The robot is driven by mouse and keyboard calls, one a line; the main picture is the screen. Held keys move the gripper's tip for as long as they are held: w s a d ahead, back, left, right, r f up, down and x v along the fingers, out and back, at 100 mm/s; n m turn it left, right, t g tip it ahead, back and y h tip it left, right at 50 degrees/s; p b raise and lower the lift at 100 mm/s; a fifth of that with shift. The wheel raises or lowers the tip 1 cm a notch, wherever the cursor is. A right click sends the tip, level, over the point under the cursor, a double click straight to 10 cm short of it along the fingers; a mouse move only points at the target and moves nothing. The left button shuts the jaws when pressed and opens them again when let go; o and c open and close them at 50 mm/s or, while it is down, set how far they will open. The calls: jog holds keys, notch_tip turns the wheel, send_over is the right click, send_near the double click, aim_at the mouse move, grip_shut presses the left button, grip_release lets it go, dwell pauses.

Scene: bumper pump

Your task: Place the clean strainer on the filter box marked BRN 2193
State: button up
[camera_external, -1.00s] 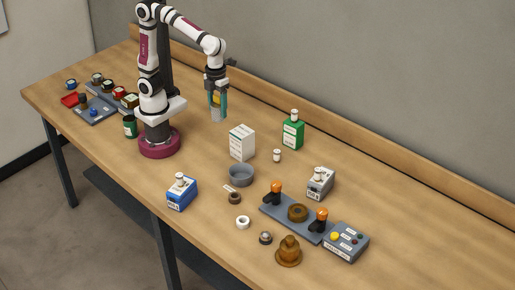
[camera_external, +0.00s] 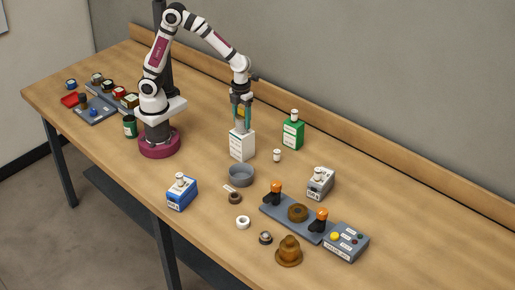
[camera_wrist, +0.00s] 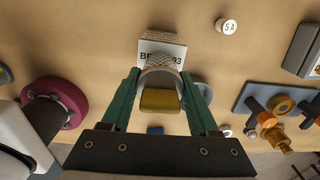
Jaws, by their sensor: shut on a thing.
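My gripper (camera_external: 241,98) is shut on the strainer, a grey cylinder (camera_external: 240,122) with a mesh end (camera_wrist: 160,62). A yellow part (camera_wrist: 160,100) shows between the green fingers in the wrist view. The filter box (camera_external: 242,146) is a white upright carton directly below the strainer. In the wrist view the filter box (camera_wrist: 148,44) shows beyond the mesh; its label is partly hidden and reads "BR" and "93". The strainer's lower end overlaps the box's top in the external view; I cannot tell whether they touch.
A grey bowl (camera_external: 241,175) stands just in front of the box. A grey fixture plate with orange-topped clamps (camera_external: 297,213) lies further right. A blue box (camera_external: 182,192) is front left.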

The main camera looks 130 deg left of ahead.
aim_at(238, 116)
jog(key=shift+f, duration=0.15)
jog(key=o, duration=1.4)
notch_tip(238, 116, up, 12)
jog(key=shift+f, duration=0.15)
jog(key=s+d+f+n+y, duration=0.1)
jog(key=s+d+f+n, duration=0.1)
jog(key=s+d+n, duration=0.4)
jog(key=s+d+f+n, duration=0.1)
jog(key=s+d+n, duration=0.5)
jog(key=s+d, duration=0.2)
jog(key=shift+s+d+f+y, duration=0.3)
jog(key=shift+s+f+y, duration=0.1)
jog(key=shift+s, duration=0.45)
